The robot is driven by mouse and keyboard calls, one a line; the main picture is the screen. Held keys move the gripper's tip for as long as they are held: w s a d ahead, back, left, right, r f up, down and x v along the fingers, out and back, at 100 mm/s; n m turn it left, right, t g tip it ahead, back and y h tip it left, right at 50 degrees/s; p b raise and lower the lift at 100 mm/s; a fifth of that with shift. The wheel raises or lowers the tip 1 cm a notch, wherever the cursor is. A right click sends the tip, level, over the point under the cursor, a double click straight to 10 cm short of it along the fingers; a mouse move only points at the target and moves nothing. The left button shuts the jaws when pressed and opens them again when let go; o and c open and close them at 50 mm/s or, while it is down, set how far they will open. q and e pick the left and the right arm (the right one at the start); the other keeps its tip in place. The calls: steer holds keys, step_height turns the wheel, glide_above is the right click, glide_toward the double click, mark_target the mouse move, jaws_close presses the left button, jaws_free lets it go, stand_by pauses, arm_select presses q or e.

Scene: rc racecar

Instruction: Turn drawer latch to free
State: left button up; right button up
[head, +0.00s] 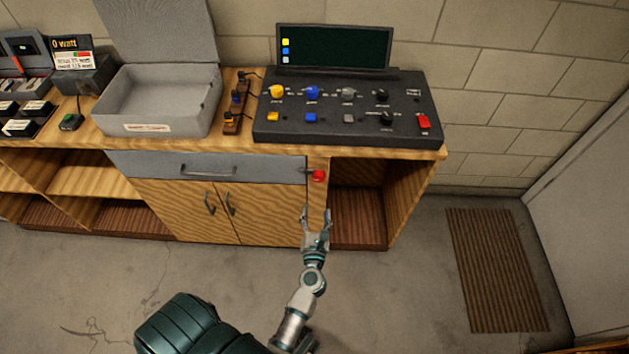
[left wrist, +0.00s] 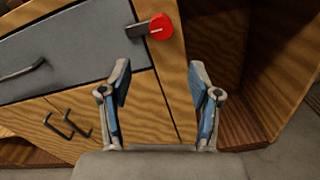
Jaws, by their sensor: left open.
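The drawer latch (head: 319,176) is a round red knob on a short dark bar, mounted on the wooden post at the right end of the grey drawer (head: 150,164). The bar reaches left over the drawer's edge. In the left wrist view the red knob (left wrist: 160,27) shows above the fingers, with the bar pointing left onto the drawer front (left wrist: 70,50). My left gripper (head: 316,216) is open and empty, below the latch and apart from it. Its two fingers also show in the left wrist view (left wrist: 161,85). My right gripper is not in view.
Wooden cupboard doors (head: 190,205) with dark handles lie below the drawer. An open cubby (head: 357,215) is right of the post. The bench top holds a grey open box (head: 160,105) and a black control panel (head: 340,130). Bare floor lies in front; a brown mat (head: 495,270) is at right.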

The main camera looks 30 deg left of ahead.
mark_target(318, 181)
arm_select(q)
steer(key=a+x, duration=0.1)
steer(key=x, duration=1.2)
steer(key=shift+s+f, duration=0.35)
steer(key=shift+f, duration=0.05)
steer(key=d, duration=0.1)
steer(key=d+r, duration=0.1)
steer(key=d, duration=0.1)
steer(key=shift+w+d+r, duration=0.15)
steer(key=shift+d, duration=0.1)
steer(key=shift+c, duration=0.9)
steer(key=c, duration=0.4)
steer(key=shift+a, duration=0.35)
steer(key=c, duration=0.4)
steer(key=shift+s+a+f, duration=0.1)
steer(key=shift+a, duration=0.3)
steer(key=shift+s+a+f, duration=0.15)
steer(key=shift+a, duration=0.25)
steer(key=shift+c, duration=0.8)
steer(key=shift+w+a+f, duration=0.1)
steer(key=shift+w+f, duration=0.05)
steer(key=shift+f, duration=0.1)
steer(key=shift+w+d, duration=0.1)
steer(key=shift+d, duration=0.4)
steer(key=shift+a, duration=0.1)
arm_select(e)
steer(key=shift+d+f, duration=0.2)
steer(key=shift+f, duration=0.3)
